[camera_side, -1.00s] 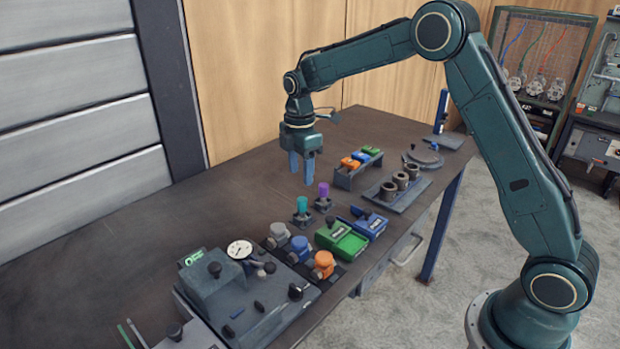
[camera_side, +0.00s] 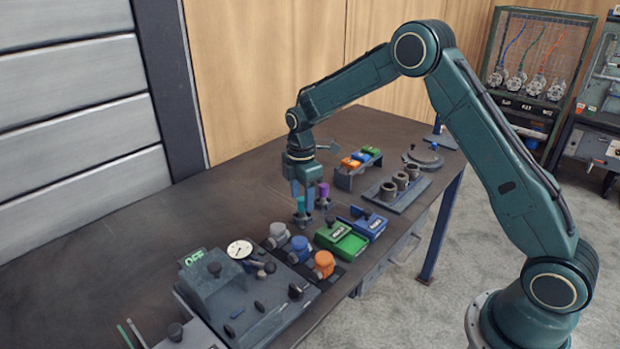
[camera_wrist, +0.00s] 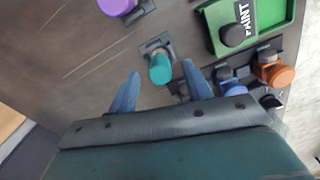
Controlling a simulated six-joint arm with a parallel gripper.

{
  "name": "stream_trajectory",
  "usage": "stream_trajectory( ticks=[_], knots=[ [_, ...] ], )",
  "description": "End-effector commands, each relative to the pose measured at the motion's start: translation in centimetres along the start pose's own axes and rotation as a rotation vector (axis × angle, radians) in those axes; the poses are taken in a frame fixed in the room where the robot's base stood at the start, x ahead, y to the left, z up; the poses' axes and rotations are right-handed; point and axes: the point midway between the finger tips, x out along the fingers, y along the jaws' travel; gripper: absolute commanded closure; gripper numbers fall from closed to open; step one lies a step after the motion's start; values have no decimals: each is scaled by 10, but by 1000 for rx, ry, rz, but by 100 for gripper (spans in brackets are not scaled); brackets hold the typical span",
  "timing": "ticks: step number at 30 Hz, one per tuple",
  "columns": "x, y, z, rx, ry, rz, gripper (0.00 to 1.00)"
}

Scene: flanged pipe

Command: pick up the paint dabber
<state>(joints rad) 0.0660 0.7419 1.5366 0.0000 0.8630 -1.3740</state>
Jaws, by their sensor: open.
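A teal-topped cylinder (camera_side: 300,205) stands upright in a small dark holder. In the wrist view the teal cylinder (camera_wrist: 160,70) lies between my two blue fingertips. My gripper (camera_side: 304,196) is open and low over it, pointing down; it also shows in the wrist view (camera_wrist: 160,76). I see no clear contact. A purple-topped cylinder (camera_side: 323,190) stands in a similar holder just beyond, and shows at the top edge of the wrist view (camera_wrist: 117,5). A green tray marked PAINT (camera_wrist: 245,25) holds a dark round knob (camera_wrist: 232,36). No label shows which piece is the paint dabber.
A blue tray (camera_side: 369,225) sits beside the green one. Grey, blue and orange knobbed pieces (camera_side: 324,262) stand nearer the camera, by a grey fixture with a dial (camera_side: 239,249). A rack of coloured blocks (camera_side: 360,158) and grey rings (camera_side: 401,180) stand behind. The table's left is clear.

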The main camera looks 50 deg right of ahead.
Motion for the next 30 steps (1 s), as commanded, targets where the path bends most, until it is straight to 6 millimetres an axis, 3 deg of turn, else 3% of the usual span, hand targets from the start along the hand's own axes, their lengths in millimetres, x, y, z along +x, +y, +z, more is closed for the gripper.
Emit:
stream_trajectory(
  ticks=[7,23,30],
  knots=[
    [22,0,0,0,1,-2,50],
    [23,0,0,0,1,-1,50],
    [23,0,0,0,1,-1,97]
  ],
)
